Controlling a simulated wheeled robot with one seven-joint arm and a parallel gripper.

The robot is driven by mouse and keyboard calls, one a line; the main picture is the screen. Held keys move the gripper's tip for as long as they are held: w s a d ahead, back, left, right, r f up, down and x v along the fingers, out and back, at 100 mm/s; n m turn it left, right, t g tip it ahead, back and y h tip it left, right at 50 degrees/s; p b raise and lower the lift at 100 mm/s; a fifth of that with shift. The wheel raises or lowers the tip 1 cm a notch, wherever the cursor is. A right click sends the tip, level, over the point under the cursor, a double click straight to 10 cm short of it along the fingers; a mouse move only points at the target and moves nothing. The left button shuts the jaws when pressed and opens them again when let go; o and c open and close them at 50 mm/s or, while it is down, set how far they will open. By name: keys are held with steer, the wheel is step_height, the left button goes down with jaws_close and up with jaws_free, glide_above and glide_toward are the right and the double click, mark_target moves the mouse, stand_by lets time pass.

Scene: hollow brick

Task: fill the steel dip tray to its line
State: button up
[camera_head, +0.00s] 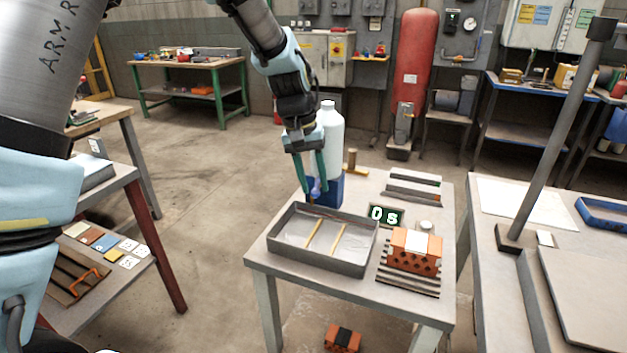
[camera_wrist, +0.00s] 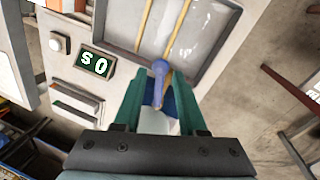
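The steel dip tray (camera_head: 273,243) sits on the small table, with two yellow strips lying across inside it. Its floor looks pale and shiny; I cannot make out a fill line or a liquid level. Behind it, a white bottle (camera_head: 328,135) stands on a blue block (camera_head: 333,190). A violet-blue tap (camera_head: 316,188) sticks out toward the tray; it also shows in the wrist view (camera_wrist: 160,69). My gripper (camera_head: 317,193) points down beside the bottle. Its teal fingers are apart on either side of the tap, with gaps visible in the wrist view (camera_wrist: 159,90).
A display (camera_head: 385,215) reading "0s" stands right of the tray. An orange hollow brick (camera_head: 412,258) with a white top rests on a slatted rack (camera_head: 408,283). Another brick (camera_head: 343,338) is below the table. A right-hand bench carries a grey post (camera_head: 560,130).

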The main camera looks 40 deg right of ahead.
steer(key=r, duration=0.3)
steer(key=w+a+r+b, duration=0.1)
steer(key=r, duration=0.6)
steer(key=shift+w+a+r+b, duration=0.25)
steer(key=shift+r+b, duration=0.05)
steer(key=shift+b, duration=0.1)
